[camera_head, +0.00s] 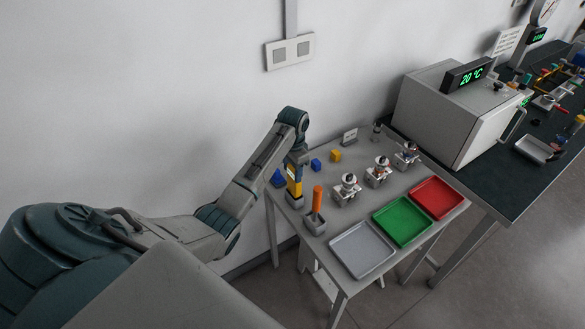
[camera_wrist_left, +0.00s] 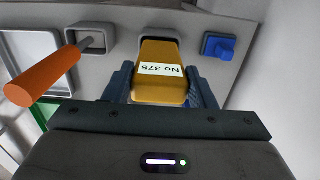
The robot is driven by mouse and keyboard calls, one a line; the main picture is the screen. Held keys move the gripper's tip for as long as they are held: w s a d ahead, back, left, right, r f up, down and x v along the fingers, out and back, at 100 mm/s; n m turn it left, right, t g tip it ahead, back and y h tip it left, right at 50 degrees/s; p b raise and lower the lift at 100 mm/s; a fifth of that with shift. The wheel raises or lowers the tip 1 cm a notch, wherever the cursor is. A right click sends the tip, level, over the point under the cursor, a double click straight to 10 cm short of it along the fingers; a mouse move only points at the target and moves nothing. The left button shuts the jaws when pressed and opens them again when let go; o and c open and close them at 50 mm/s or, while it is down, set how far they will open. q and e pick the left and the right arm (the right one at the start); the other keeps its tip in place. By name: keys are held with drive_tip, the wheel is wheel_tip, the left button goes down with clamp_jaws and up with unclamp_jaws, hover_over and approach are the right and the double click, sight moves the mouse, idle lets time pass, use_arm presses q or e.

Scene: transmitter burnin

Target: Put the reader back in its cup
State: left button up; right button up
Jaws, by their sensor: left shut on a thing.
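The reader (camera_head: 294,186) is a yellow body with a white label reading "No 375"; it also shows in the left wrist view (camera_wrist_left: 158,88). My left gripper (camera_wrist_left: 160,90) is shut on it, with a dark finger on each side. In the head view the reader hangs upright below the gripper, directly over a small grey cup (camera_head: 295,203) near the table's left edge. I cannot tell whether its lower end is inside the cup. In the wrist view the reader hides most of what lies behind it. My right gripper is not in view.
An orange-handled tool (camera_head: 317,199) stands in a grey holder (camera_head: 314,224) close beside. Blue pieces (camera_head: 278,178) and a yellow block (camera_head: 336,155) lie nearby. Several small white devices (camera_head: 347,190) and grey, green and red trays (camera_head: 362,250) fill the right side. A white oven (camera_head: 440,115) stands beyond.

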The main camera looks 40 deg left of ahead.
use_arm(q)
drive_tip(key=shift+f, duration=1.05)
drive_tip(key=o, duration=1)
drive_tip(key=shift+r+b, duration=0.5)
wheel_tip(320, 180, up, 7)
drive_tip(key=shift+w+r+b, duration=0.1)
drive_tip(key=shift+b, duration=1.05)
drive_tip(key=shift+r+p, duration=0.8)
drive_tip(key=shift+p, duration=0.15)
drive_tip(key=shift+r+p, duration=0.6)
drive_tip(key=shift+f, duration=0.1)
